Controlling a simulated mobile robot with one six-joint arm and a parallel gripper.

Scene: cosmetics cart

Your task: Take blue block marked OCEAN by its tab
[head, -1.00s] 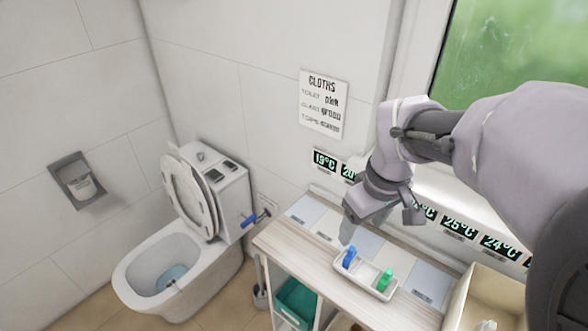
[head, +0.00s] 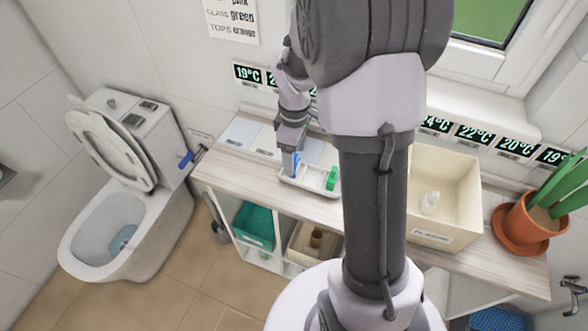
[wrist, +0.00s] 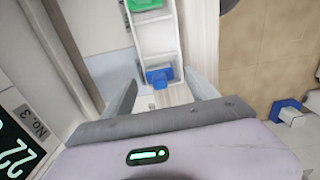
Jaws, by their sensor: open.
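The blue block (head: 296,164) stands in the left end of a small white tray (head: 309,186) on the counter. In the wrist view the blue block (wrist: 160,77) shows a raised part at its middle; no marking is readable. My gripper (head: 289,165) is at the block, pointing down, and hides part of it. In the wrist view my open gripper (wrist: 161,80) has one finger to each side of the block, with gaps showing. I cannot tell how far the fingertips are above the tray.
A green block (head: 332,179) stands in the tray's other end. A cream bin (head: 462,205) with a pale bottle is to the right, then a potted plant (head: 528,220). The wall with temperature displays (head: 247,74) is close behind. Shelves hold a teal bin (head: 255,226).

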